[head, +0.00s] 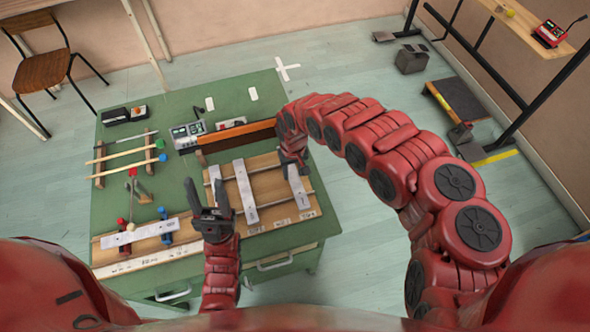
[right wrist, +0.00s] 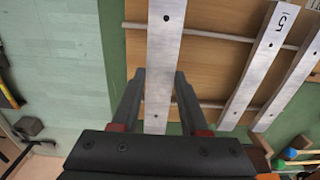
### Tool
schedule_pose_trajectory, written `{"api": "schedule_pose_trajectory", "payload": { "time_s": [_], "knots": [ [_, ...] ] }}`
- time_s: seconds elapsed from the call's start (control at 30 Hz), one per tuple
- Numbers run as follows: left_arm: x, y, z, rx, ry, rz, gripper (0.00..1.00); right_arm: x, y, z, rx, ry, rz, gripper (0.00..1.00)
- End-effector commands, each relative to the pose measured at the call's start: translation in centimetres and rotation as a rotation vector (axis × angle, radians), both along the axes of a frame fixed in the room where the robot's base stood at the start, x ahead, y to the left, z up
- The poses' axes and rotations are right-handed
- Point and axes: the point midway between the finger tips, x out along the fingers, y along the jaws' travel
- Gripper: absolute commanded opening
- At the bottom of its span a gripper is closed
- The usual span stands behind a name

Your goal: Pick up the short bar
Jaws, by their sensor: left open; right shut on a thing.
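The short bar (head: 299,188) is a pale metal bar at the right end of the wooden tray (head: 268,160) on the green table. In the right wrist view the bar (right wrist: 160,65) runs between my fingers and over the rods, with a dark hole showing. My right gripper (head: 292,160) is shut on its far end; I cannot tell whether the bar touches the rods. In the right wrist view the gripper (right wrist: 160,85) has a finger on each side of it. My left gripper (head: 207,188) is open and empty, above the tray's left side.
Other metal bars (head: 246,192) lie left of the held one. Another bar (head: 152,231) lies across blue and red supports at front left. Mallets (head: 125,152) rest on a wooden stand at left. An orange-topped wooden piece (head: 238,132) and a device (head: 188,134) stand behind the tray.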

Motion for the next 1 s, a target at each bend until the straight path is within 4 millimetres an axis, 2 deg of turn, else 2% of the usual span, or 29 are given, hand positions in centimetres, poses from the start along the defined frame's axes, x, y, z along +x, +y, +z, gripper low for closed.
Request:
{"api": "schedule_pose_trajectory", "payload": {
  "time_s": [0.03,0.27,0.4,0.5,0.57,0.7,0.87,1.0],
  "knots": [
    [0.0,0.0,-0.4,0.0,0.0,0.0,0.5,-0.6,-0.8,-0.1,-0.016,0.001,-0.006,0.0],
    [0.0,0.0,0.5,0.0,0.0,0.0,0.5,-5.8,-0.1,0.8,-0.015,-0.001,-0.004,0.0],
    [0.0,0.0,1.8,0.0,0.0,0.0,0.5,-8.6,0.3,1.2,-0.014,-0.002,-0.005,0.0],
    [0.0,0.0,4.5,0.0,-0.001,0.0,0.5,-10.5,0.8,2.0,-0.008,0.003,-0.006,0.0],
    [0.0,0.0,5.4,0.0,-0.001,0.0,0.5,-11.5,1.0,1.9,-0.007,0.005,-0.005,0.0],
    [0.0,0.0,6.8,0.0,0.0,0.0,0.5,-12.8,1.1,1.7,-0.008,0.002,-0.007,0.0],
    [0.0,0.0,7.5,0.0,0.0,0.0,0.5,-13.6,1.8,1.5,-0.005,0.0,-0.003,0.0],
    [0.0,0.0,7.5,0.0,0.0,0.0,0.5,-13.6,4.5,1.6,-0.005,-0.001,0.009,0.0]
  ]
}}
